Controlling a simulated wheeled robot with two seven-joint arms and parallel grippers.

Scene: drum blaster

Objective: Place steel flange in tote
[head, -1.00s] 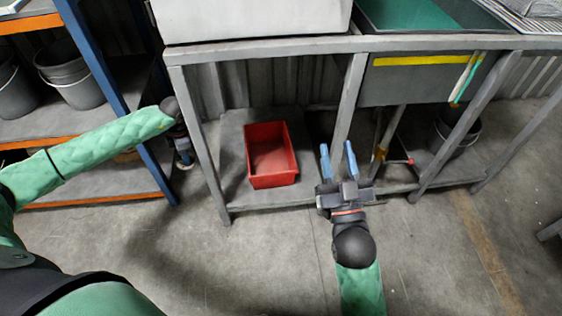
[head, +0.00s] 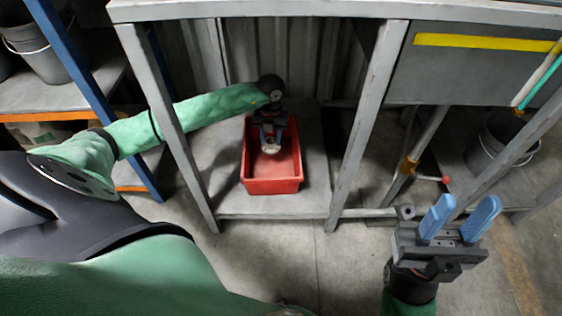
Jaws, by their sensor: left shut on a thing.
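The red tote (head: 272,187) stands on the lower shelf of the metal bench, between two legs. My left gripper (head: 270,143) points down over the tote's inside. It is shut on the steel flange (head: 271,149), a small light-grey piece at its fingertips. The flange is mostly hidden by the gripper, and I cannot tell whether it touches the tote floor. My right gripper (head: 458,218) is open and empty, with blue fingers apart, in front of the bench to the right.
Bench legs (head: 365,125) stand on both sides of the tote, and my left arm passes behind the left one. Shelving with grey buckets (head: 45,50) is at the left. A dark bucket (head: 497,142) stands under the bench at right.

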